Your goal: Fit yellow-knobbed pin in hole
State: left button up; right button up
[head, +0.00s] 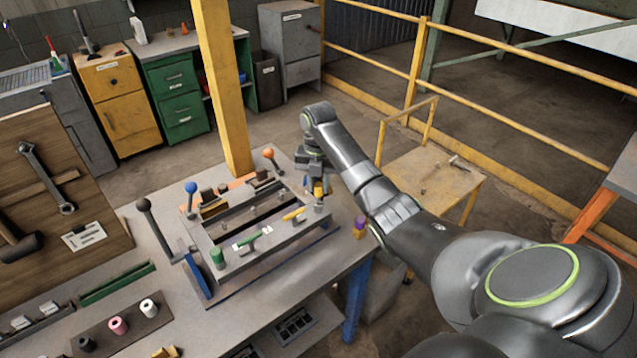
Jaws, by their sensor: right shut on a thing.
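My right gripper (318,184) is at the right end of the grey fixture on the workbench, pointing down. It is shut on a small yellow-knobbed pin (319,191), whose yellow part shows between the fingers. The pin is over or at a short grey post (319,206) at the fixture's right corner; I cannot tell whether its tip is inside a hole. My left gripper is not in view.
Levers with a blue knob (191,187), an orange knob (268,153) and a black knob (143,204) stand around the fixture. A purple-topped piece (360,222) sits at the bench's right edge. A plate with spools (117,325) lies at the front left. A yellow post (221,90) rises behind.

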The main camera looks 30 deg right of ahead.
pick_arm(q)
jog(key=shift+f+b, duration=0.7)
pick_arm(e)
jog(key=shift+f, duration=1.75)
jog(key=o, duration=1.1)
jog(key=shift+c, duration=0.2)
